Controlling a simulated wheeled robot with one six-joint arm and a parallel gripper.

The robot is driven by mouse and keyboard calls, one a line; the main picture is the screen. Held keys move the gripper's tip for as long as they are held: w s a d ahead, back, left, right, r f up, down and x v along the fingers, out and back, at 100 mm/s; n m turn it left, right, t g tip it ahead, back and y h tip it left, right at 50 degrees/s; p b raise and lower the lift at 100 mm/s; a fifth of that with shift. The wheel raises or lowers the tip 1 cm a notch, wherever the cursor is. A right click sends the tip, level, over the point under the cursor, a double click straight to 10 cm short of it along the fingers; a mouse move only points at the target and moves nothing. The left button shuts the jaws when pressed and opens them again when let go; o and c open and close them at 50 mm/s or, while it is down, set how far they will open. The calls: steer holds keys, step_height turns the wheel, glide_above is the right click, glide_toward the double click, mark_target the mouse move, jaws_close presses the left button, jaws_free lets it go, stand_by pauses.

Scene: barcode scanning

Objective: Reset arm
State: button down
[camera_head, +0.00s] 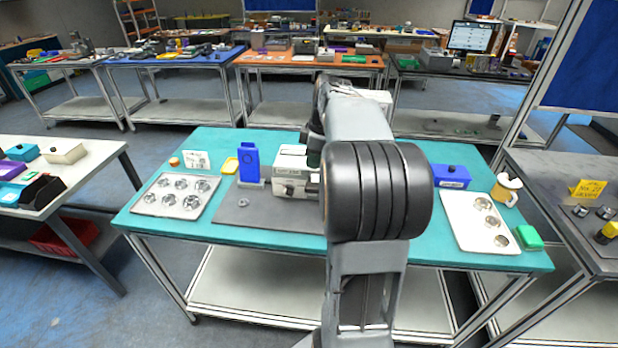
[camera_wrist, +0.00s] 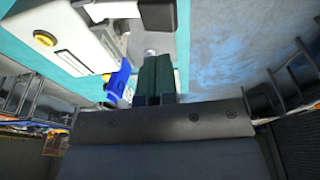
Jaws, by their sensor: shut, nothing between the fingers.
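My gripper (camera_wrist: 155,80) is in the lower middle of the wrist view, its two dark green fingers together with nothing between them. In the head view, my arm rises over the teal table (camera_head: 290,248) and hides part of it. Only a dark part of the gripper shows there, beside the white-grey machine (camera_head: 292,165). A blue upright device (camera_head: 250,160) stands left of the machine on a dark grey mat (camera_head: 275,222).
A tray with several round metal parts (camera_head: 157,208) is at the left of the table. Another tray (camera_head: 460,222) is at the right, near a blue box (camera_head: 451,177), a yellow-white cup (camera_head: 506,188) and a green box (camera_head: 528,237). Other benches stand around.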

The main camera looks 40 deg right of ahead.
stand_by(0.3)
steer(key=shift+w+m, duration=0.1)
steer(key=shift+m, duration=0.5)
steer(key=f+m, duration=0.1)
steer(key=m, duration=0.1)
steer(key=s+f+m, duration=0.1)
steer(key=f+m, duration=0.1)
steer(key=shift+s+m+h, duration=0.1)
steer(key=shift+m+h, duration=0.2)
steer(key=shift+m, duration=0.1)
steer(key=s+a+m+t, duration=0.1)
steer(key=s+a, duration=0.2)
steer(key=a, duration=0.4)
steer(key=s+a+f+m+t, duration=0.1)
steer(key=s+a, duration=0.3)
steer(key=a, duration=0.3)
steer(key=s+a+f+m+t+h, duration=0.1)
steer(key=s+a, duration=0.3)
steer(key=a, duration=0.3)
steer(key=shift+s+a, duration=0.1)
